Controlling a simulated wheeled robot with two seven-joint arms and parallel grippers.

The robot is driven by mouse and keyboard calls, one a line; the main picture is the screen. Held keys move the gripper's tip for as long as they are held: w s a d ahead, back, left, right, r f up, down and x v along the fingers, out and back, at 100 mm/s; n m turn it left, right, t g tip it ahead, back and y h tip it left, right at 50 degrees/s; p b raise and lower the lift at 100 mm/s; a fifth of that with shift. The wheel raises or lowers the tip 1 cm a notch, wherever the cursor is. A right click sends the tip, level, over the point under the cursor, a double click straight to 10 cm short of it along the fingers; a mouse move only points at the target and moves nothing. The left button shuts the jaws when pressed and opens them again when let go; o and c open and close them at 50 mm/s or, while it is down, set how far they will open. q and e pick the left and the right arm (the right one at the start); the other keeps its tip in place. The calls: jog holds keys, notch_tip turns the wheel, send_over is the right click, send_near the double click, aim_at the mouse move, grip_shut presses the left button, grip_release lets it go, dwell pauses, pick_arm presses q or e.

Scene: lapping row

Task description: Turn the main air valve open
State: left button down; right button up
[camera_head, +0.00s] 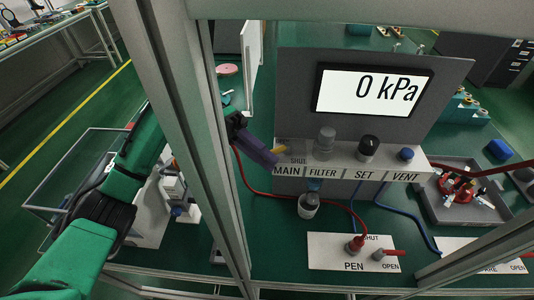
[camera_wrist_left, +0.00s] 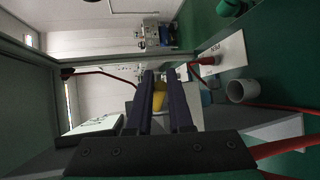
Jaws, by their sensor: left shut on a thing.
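The main air valve's yellow handle (camera_head: 281,150) shows at the left end of the labelled panel, above the word MAIN (camera_head: 287,171) and near the word SHUT. My left gripper (camera_head: 272,158) reaches in from the left past the frame post, and its dark purple fingers are at the handle. In the left wrist view the yellow handle (camera_wrist_left: 159,96) lies between the two fingers, and the gripper is shut on it. The fingers hide part of the handle and the valve body. The display (camera_head: 372,91) reads 0 kPa. My right gripper is not in view.
Beside the valve are the FILTER bowl (camera_head: 324,143), SET knob (camera_head: 368,147) and blue VENT knob (camera_head: 406,154). A metal frame post (camera_head: 190,130) stands close to my left arm. A grey tray (camera_head: 440,208) stands right.

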pick_arm(q)
jog(key=shift+w+a+m+g+y, duration=0.1)
jog(key=shift+w+m+g+y, duration=0.05)
jog(key=shift+m+g+y, duration=0.2)
dwell(0.3)
jog(key=c, duration=0.8)
grip_release()
jog(key=shift+c, duration=0.2)
jog(key=shift+r, duration=0.1)
